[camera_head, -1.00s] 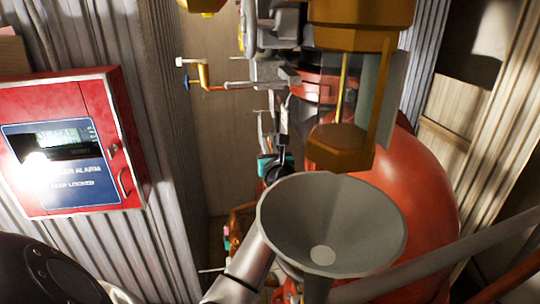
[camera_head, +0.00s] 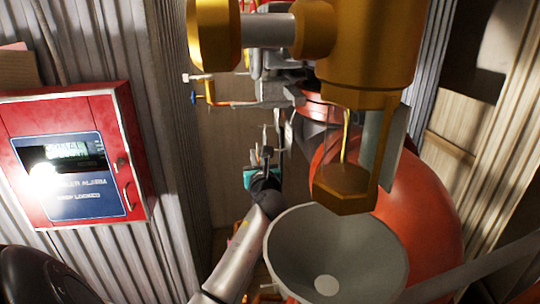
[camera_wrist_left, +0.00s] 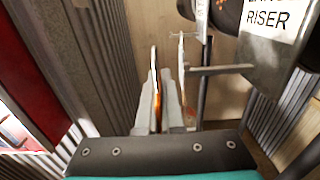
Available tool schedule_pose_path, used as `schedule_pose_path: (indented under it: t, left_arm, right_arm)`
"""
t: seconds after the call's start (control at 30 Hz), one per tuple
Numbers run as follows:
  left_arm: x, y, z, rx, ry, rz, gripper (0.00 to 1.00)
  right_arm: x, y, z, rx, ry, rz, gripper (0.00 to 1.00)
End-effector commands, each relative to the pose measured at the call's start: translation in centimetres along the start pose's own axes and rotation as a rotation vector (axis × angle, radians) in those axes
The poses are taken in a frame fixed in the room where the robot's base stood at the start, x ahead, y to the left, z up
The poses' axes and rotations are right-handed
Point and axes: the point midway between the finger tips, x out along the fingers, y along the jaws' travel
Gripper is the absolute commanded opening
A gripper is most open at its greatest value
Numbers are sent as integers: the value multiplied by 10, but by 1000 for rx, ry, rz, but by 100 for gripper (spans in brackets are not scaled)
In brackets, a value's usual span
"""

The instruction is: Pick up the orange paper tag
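My left gripper (camera_head: 270,150) reaches up from below in the head view, beside the red riser pipe and in front of the plain back wall. In the left wrist view its two pale fingers (camera_wrist_left: 159,105) stand close together. A thin orange strip (camera_wrist_left: 157,112), which may be the orange paper tag seen edge-on, shows in the gap between them. I cannot tell whether the fingers touch it. No tag can be made out clearly in the head view. My right gripper is not in view.
A red alarm box (camera_head: 75,155) hangs on the corrugated wall at left. A brass fitting (camera_head: 370,50) and a grey funnel (camera_head: 335,250) stand close to the arm's right. A sign reading RISER (camera_wrist_left: 280,25) is at upper right in the wrist view.

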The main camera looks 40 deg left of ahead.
Motion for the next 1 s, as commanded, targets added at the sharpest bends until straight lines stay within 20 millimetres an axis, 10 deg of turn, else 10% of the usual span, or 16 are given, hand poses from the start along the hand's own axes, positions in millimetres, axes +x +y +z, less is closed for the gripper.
schedule_pose_path:
  t: [0.5,1.0]
  left_arm:
    - [0,115,0,6,-1,-2,0]
    - [0,138,0,0,-1,-2,0]
  right_arm:
    - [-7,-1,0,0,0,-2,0]
    - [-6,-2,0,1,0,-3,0]
